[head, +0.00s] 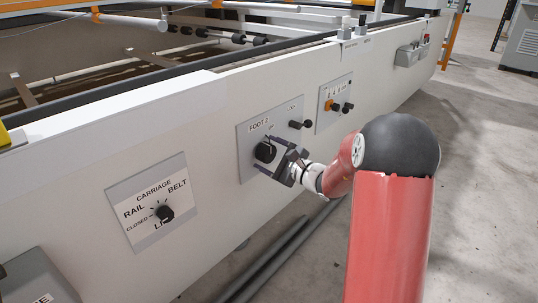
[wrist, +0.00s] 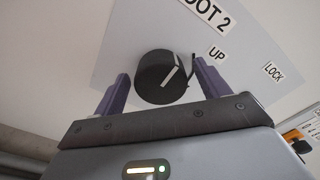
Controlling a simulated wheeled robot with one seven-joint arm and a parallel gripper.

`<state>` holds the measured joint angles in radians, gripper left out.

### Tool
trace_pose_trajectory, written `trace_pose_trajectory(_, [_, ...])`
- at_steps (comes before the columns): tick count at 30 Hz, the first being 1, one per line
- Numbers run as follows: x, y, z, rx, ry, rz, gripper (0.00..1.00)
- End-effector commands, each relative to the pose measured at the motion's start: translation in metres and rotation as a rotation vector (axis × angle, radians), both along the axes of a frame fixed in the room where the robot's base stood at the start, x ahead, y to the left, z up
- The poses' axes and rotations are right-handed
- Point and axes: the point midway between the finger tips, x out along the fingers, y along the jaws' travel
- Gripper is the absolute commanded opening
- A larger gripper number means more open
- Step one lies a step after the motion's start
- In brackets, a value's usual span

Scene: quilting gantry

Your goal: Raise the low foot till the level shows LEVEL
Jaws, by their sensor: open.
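The FOOT 2 panel (head: 248,160) is a grey plate on the white side of the gantry. Its black round knob (head: 265,152) has a white pointer line. The knob also shows in the wrist view (wrist: 162,76), with the pointer slanting toward the upper right, near the UP label (wrist: 217,53). My gripper (head: 277,160) is at the knob, and in the wrist view its two purple fingers (wrist: 160,92) stand open on either side of it. A gap shows at the left finger; contact on the right is unclear. No level readout can be made out.
A CARRIAGE selector (head: 165,213) with RAIL, BELT and CLOSED labels is lower left. Another panel (head: 335,103) with an orange part is further right.

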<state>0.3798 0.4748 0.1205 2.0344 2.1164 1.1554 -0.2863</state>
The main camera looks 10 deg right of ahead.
Motion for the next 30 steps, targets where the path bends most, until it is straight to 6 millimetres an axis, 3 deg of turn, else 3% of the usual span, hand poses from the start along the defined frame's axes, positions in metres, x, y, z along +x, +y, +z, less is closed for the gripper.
trace_pose_trajectory(9, [0.0026,0.0022,0.0003,0.0,-0.001,0.001,0.73])
trace_pose_trajectory(19, [0.0023,0.0021,0.0002,-0.001,-0.001,0.001,0.3])
trace_pose_trajectory(30, [0.0022,0.0016,0.0011,0.051,0.038,0.001,0.3])
